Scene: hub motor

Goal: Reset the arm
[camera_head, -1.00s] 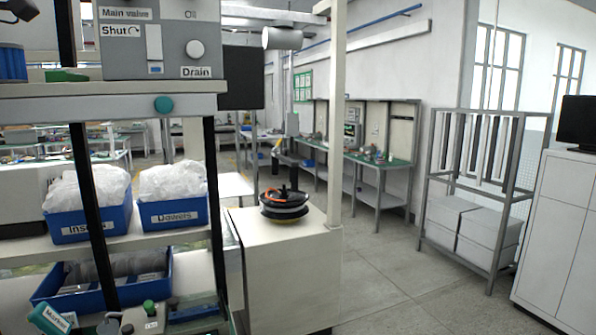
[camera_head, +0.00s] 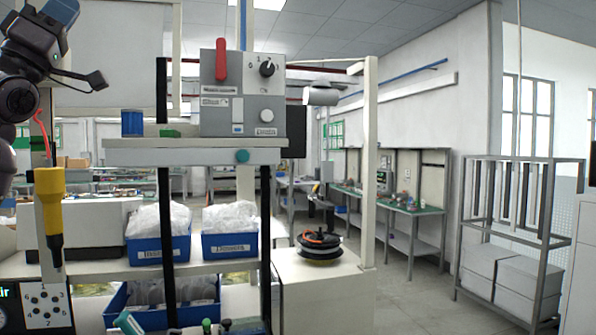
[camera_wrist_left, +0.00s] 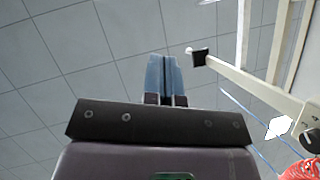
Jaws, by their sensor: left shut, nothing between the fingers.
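My left arm (camera_head: 22,75) comes in at the upper left of the head view, raised in front of the shelf station. In the left wrist view my left gripper (camera_wrist_left: 165,78) has its two blue-grey fingers together with nothing between them. That view looks up at the ceiling panels, so the gripper is held clear of the shelves and bench. My right arm and gripper are not in view.
A yellow tool (camera_head: 51,210) hangs below my left arm on a red cord. A shelf (camera_head: 195,155) carries a grey control box (camera_head: 243,100). Blue bins (camera_head: 230,246) sit below. A round black motor part (camera_head: 320,246) rests on a white cabinet (camera_head: 308,290).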

